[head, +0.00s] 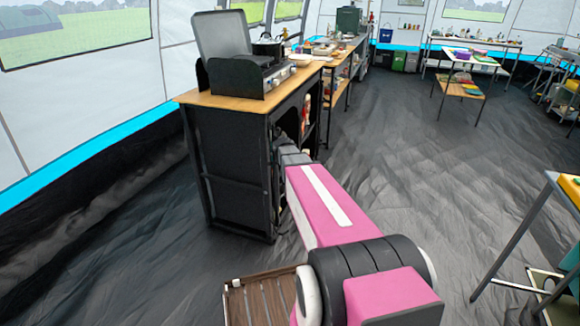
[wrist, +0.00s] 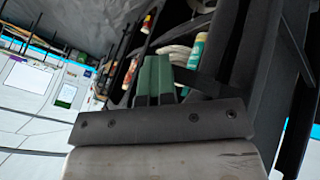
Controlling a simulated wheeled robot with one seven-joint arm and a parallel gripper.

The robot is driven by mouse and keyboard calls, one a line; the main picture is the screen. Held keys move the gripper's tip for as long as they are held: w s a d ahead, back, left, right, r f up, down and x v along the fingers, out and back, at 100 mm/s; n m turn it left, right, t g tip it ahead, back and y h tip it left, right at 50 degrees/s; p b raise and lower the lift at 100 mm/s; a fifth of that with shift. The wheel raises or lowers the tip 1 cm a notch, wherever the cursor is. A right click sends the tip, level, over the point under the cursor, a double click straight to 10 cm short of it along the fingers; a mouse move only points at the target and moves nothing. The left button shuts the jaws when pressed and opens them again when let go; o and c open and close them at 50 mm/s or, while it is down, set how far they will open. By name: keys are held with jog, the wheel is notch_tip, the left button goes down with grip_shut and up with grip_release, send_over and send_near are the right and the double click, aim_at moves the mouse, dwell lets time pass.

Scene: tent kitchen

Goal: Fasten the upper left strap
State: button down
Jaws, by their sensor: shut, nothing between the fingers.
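The black cabinet (head: 238,165) with a wooden top stands left of centre in the head view, its open front facing right. My arm reaches to this front, and its far end hides part of it. In the wrist view my gripper (wrist: 158,65) has its two green fingers together, with nothing between them. The fingers point into the dark cabinet opening. A dark band (wrist: 206,84) lies just right of the fingers and may be a strap. I cannot tell whether they touch. I cannot make out the upper left strap for certain or how it is fastened.
A stove with a raised lid (head: 222,36) and a pot (head: 268,46) stand on the cabinet. A bottle with a teal label (wrist: 197,50) and pale coiled items show beyond the fingers. A table edge (head: 520,235) is at the right; the grey floor between is clear.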

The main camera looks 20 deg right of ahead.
jog(key=w+d+n, duration=0.1)
jog(key=w, duration=0.5)
jog(key=shift+w+d+y, duration=0.2)
jog(key=shift+d+y, duration=0.15)
jog(key=shift+y, duration=0.05)
jog(key=shift+w+t, duration=0.15)
jog(key=shift+t, duration=0.15)
jog(key=shift+w+a+n, duration=0.1)
jog(key=shift+n, duration=0.2)
jog(key=s+a+r, duration=0.2)
jog(key=s+r, duration=0.5)
jog(key=s, duration=0.3)
jog(key=s+a+f+m+g+y, duration=0.1)
jog(key=s+a+f+g, duration=0.1)
jog(key=s, duration=0.6)
jog(key=s+a+f+m+g+y, duration=0.1)
jog(key=s+a+f+g, duration=0.1)
jog(key=s+a+f, duration=0.3)
jog(key=s+a+f+m+g+y, duration=0.1)
jog(key=s+a, duration=0.4)
jog(key=s, duration=0.7)
notch_tip(320, 180, down, 2)
jog(key=shift+f+m+g, duration=0.25)
jog(key=shift+m+g, duration=0.05)
jog(key=shift+g, duration=0.6)
